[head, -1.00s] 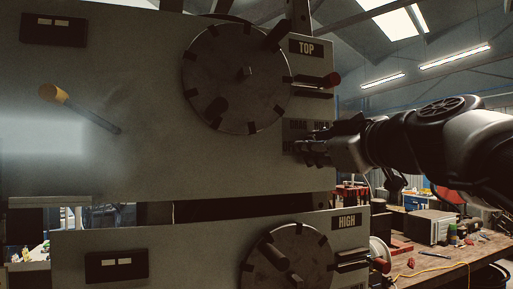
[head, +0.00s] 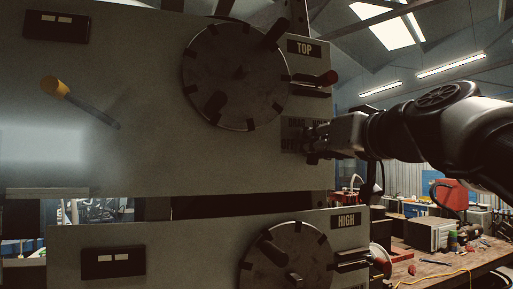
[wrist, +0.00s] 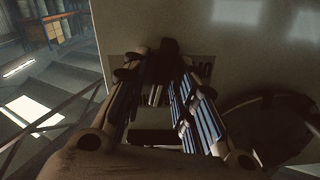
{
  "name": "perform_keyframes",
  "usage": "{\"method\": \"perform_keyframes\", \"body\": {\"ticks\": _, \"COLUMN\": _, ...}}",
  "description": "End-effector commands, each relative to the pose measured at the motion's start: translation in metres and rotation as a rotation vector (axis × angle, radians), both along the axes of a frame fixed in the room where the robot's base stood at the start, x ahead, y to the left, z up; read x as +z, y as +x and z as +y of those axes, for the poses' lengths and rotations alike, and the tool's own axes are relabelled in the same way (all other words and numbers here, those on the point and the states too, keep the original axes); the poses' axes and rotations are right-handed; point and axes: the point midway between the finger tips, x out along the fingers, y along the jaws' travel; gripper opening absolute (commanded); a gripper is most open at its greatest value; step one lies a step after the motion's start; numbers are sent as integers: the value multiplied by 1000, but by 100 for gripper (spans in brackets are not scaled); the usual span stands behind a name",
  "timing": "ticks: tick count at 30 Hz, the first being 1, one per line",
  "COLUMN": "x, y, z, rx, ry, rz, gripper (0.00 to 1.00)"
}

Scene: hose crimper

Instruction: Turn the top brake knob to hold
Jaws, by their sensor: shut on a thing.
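The top panel (head: 150,150) carries a large round disc (head: 238,75) and a "TOP" label (head: 304,47).
A yellow-capped rod (head: 82,104) stands out from the panel's left. A cluttered workbench (head: 445,262) is at right.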

Motion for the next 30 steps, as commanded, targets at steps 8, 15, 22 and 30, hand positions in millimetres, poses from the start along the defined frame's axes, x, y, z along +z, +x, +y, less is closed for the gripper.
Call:
{"method": "perform_keyframes", "body": {"ticks": 8, "x": 2, "y": 0, "z": -2, "rx": -1, "ry": 181, "rz": 54, "gripper": 2}}
{"method": "perform_keyframes", "body": {"ticks": 15, "x": 2, "y": 0, "z": -2, "rx": -1, "ry": 269, "rz": 81, "gripper": 2}}
{"method": "perform_keyframes", "body": {"ticks": 22, "x": 2, "y": 0, "z": -3, "rx": -2, "ry": 300, "rz": 90, "gripper": 2}}
{"method": "perform_keyframes", "body": {"ticks": 30, "x": 2, "y": 0, "z": -3, "rx": -1, "ry": 303, "rz": 91, "gripper": 2}}
